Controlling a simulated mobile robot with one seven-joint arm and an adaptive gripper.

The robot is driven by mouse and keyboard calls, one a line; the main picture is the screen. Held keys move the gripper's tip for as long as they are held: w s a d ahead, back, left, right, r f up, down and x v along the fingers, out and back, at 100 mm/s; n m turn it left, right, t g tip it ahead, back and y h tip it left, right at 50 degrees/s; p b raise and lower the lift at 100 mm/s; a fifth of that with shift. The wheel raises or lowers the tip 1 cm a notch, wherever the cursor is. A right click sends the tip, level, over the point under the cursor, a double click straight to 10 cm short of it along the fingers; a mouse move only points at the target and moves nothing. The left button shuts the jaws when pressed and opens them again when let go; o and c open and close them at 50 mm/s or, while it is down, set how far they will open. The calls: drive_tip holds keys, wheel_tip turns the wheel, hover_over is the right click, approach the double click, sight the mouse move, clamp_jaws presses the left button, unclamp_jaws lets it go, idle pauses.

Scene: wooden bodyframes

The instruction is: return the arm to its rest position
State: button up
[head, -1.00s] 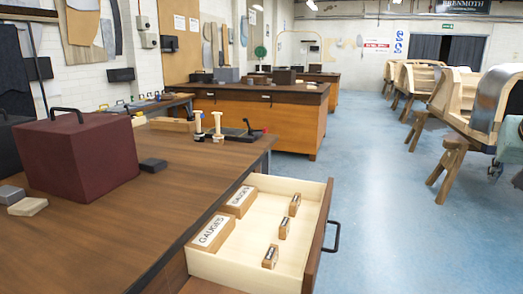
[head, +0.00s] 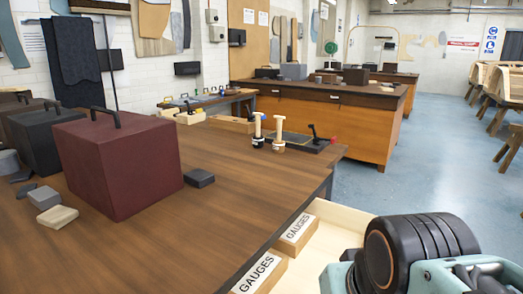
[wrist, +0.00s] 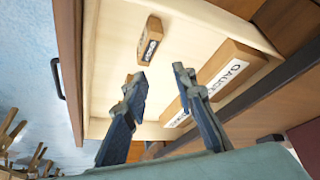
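In the wrist view my gripper (wrist: 160,84) points down into the open drawer (wrist: 103,70). Its two blue-grey fingers stand apart with nothing between them. Small wooden labelled blocks lie in the drawer: one block (wrist: 149,40) is beyond the fingertips, and another is partly behind the left finger. Long wooden blocks labelled GAUGES (wrist: 228,72) lie to the right, partly behind the right finger. In the head view my arm (head: 420,258) fills the lower right and hides much of the drawer; the fingers do not show there.
The drawer's dark handle (wrist: 57,78) sticks out over the blue floor. On the workbench (head: 190,235) stand a maroon box (head: 120,165), a dark box (head: 40,140) and small blocks. Free floor (head: 440,165) lies to the right.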

wheel_tip(320, 180, up, 30)
drive_tip(key=p, duration=2.7)
drive_tip(key=shift+s+p, duration=0.25)
drive_tip(key=shift+p, duration=0.15)
drive_tip(key=shift+d+f, duration=0.1)
drive_tip(key=shift+d, duration=0.05)
